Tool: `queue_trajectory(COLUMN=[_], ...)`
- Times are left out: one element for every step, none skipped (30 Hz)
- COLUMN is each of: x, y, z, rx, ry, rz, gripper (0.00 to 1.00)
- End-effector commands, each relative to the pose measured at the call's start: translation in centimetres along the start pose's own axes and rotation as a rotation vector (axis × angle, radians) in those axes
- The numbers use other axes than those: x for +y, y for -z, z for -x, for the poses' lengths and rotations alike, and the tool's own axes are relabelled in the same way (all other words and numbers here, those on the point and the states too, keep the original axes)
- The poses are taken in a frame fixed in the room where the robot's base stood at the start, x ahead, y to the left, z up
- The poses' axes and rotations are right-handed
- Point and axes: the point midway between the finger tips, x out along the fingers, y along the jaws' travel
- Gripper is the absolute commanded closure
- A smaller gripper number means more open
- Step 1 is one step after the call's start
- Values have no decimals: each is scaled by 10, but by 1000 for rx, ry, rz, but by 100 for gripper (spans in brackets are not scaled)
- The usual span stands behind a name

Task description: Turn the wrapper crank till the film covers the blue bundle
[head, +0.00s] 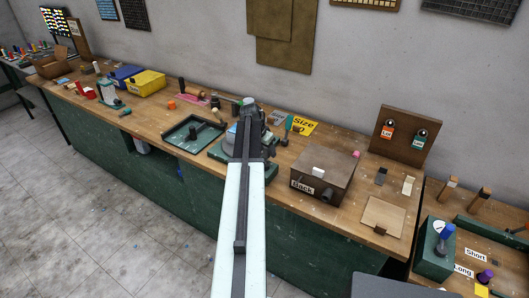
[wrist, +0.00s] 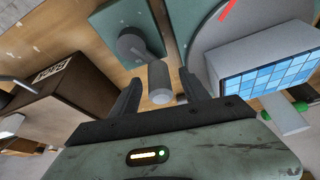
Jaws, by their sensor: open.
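In the wrist view, the blue bundle (wrist: 268,72) shows a face of small blue tiles on a grey block, beside a round grey plate (wrist: 208,28) with a red mark. The wrapper crank (wrist: 132,45) has a dark round hub on a green base, an arm and a grey cylindrical handle (wrist: 160,84). My gripper (wrist: 159,80) is open, with one dark finger on each side of the handle; I cannot tell whether either touches it. In the head view, my arm hides most of the wrapper; a bit of the blue bundle (head: 231,132) shows left of it.
A brown box labelled "Back" (head: 325,172) stands right of my arm, and also shows in the wrist view (wrist: 62,88). A dark green tray (head: 190,134) lies to the left. A yellow "Size" card (head: 303,125) lies behind. A wooden square (head: 383,215) lies front right.

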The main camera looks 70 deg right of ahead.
Motion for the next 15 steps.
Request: queue_trajectory(x=[0, 0, 0, 0, 0, 0, 0, 0, -1, -1, -1, -2, -2, -2, -3], y=[0, 0, 1, 1, 1, 2, 2, 2, 2, 2, 2, 2, 2, 2, 1], z=[2, 3, 6, 9, 13, 19, 24, 30, 38, 44, 50, 58, 64, 69, 75], rx=[0, 0, 0, 0, 0, 0, 0, 0, 0, 0, 0, 0, 0, 0, 0], ry=[0, 0, 0, 0, 0, 0, 0, 0, 0, 0, 0, 1, 1, 1, 1], rz=[0, 0, 0, 0, 0, 1, 1, 1, 1, 1, 0, 0, 1, 1, 1], gripper=[46, 46, 46, 46, 46, 46, 46, 46, 46, 46, 46, 46, 46, 46, 46])
